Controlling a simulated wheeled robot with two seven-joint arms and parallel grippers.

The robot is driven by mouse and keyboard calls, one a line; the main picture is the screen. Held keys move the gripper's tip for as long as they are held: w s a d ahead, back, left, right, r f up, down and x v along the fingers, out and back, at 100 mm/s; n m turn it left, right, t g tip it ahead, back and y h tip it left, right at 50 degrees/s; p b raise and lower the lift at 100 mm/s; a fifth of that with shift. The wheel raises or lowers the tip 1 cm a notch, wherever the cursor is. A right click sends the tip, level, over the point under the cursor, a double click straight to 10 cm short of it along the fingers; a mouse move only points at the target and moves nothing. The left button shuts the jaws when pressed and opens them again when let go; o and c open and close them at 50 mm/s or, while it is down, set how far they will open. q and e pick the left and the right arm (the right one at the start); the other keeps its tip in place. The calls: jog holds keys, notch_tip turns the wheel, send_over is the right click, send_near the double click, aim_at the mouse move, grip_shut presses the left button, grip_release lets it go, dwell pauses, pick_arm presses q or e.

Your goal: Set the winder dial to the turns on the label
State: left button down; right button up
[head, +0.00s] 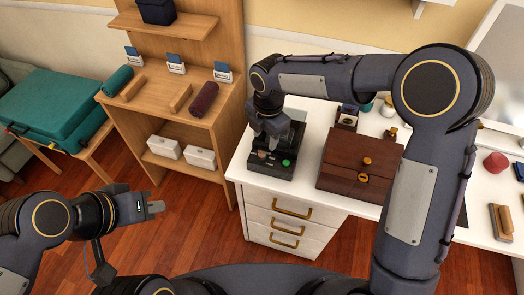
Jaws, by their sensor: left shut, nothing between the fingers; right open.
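The winder appears to be the black box (256,168) on the white dresser top, with an open dark lid at its back. A round green button or light (286,162) is on its front right. A small brownish knob-like part, possibly the dial, shows at the front left; its setting is too small to read. My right gripper (270,142) is open, pointing down just above the winder and hiding part of it; I cannot tell whether it touches. My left gripper (156,207) is shut and empty, over the floor at lower left. I cannot make out a turns label.
A brown wooden box (345,178) with round knobs stands right of the winder. A small dark stand (347,118) is behind it. A red item (496,163) and brushes lie farther right. A wooden shelf unit (128,115) with rolled items and cards is at left, beside a teal suitcase (60,108).

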aim_at(262, 154)
jog(key=shift+w+a+f, duration=0.1)
jog(key=shift+a+f, duration=0.2)
jog(key=shift+f, duration=0.5)
notch_tip(262, 154, down, 7)
jog(key=shift+w+a+r, duration=0.1)
jog(key=shift+w+a, duration=0.05)
jog(key=c, duration=1)
